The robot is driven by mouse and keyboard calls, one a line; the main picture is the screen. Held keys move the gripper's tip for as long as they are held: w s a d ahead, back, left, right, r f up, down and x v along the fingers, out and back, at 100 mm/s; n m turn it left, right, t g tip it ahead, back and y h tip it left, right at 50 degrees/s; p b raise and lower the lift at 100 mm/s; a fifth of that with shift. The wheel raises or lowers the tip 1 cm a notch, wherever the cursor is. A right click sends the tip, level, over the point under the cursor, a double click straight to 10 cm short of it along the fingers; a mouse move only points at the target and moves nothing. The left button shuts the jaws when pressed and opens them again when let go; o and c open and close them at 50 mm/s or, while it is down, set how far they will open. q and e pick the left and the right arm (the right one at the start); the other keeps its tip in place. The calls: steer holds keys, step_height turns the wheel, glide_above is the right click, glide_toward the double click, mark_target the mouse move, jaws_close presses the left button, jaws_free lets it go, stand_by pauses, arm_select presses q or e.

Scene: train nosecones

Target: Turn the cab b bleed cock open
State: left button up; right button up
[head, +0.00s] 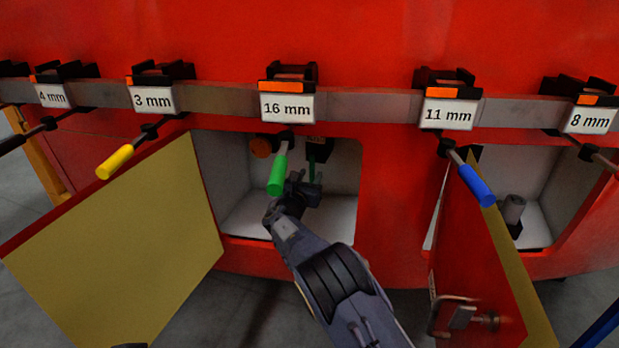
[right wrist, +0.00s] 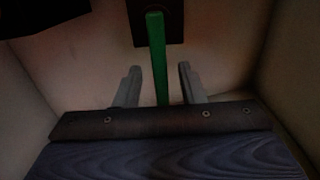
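A green lever (head: 318,152), which looks like the bleed cock handle, hangs from a dark mount at the back of the open middle compartment (head: 342,215). In the right wrist view the lever (right wrist: 157,55) points down from its dark plate. My right gripper (head: 308,188) reaches into this compartment. Its two grey fingers (right wrist: 158,88) are apart, one on each side of the lever's lower part, with gaps visible on both sides. The lever's lower end is hidden behind the gripper body in the right wrist view. No cab lettering is readable. My left gripper is not in view.
A green-handled tool (head: 277,175) hangs from the 16 mm rack spot, in front of the compartment. Yellow (head: 119,160) and blue (head: 476,185) tools hang nearby. Open doors stand left (head: 125,250) and right (head: 475,255).

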jaws_close()
stand_by(0.5)
steer(key=d+r+n+p, duration=0.2)
steer(key=n+p, duration=0.4)
steer(key=n, duration=0.3)
steer(key=s+d+r+n+p, duration=0.1)
steer(key=d+r+n+p, duration=0.1)
steer(key=n+p, duration=0.5)
steer(key=shift+s+d+r+n, duration=0.25)
steer(key=shift+r+n, duration=0.15)
steer(key=shift+n, duration=0.5)
jaws_free()
